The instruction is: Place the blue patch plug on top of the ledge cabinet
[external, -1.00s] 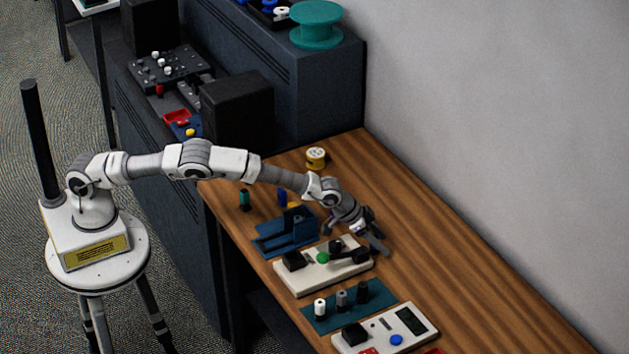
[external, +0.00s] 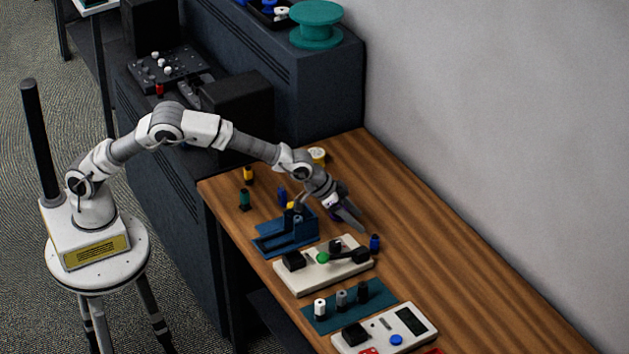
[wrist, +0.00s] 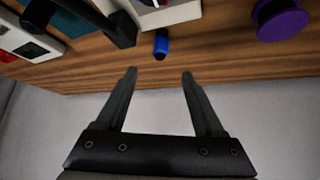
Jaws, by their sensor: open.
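A small blue plug (external: 375,243) with a dark base stands on the wooden table, just right of a white device with black blocks. It also shows in the wrist view (wrist: 161,44), beyond the gap between my fingers. My gripper (external: 352,220) is above the table, up and left of that plug, apart from it. Its fingers (wrist: 160,72) are open with nothing between them. Another small blue piece (external: 282,195) stands near the blue holder. The dark cabinet (external: 325,95) stands at the table's far end, a teal spool (external: 316,28) on top.
The white device (external: 310,279), blue holder (external: 270,246), teal mat (external: 322,318) with several plugs and white meter (external: 362,340) line the table's left side. A purple spool (wrist: 280,19) sits near the gripper. The table's right side along the wall is clear.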

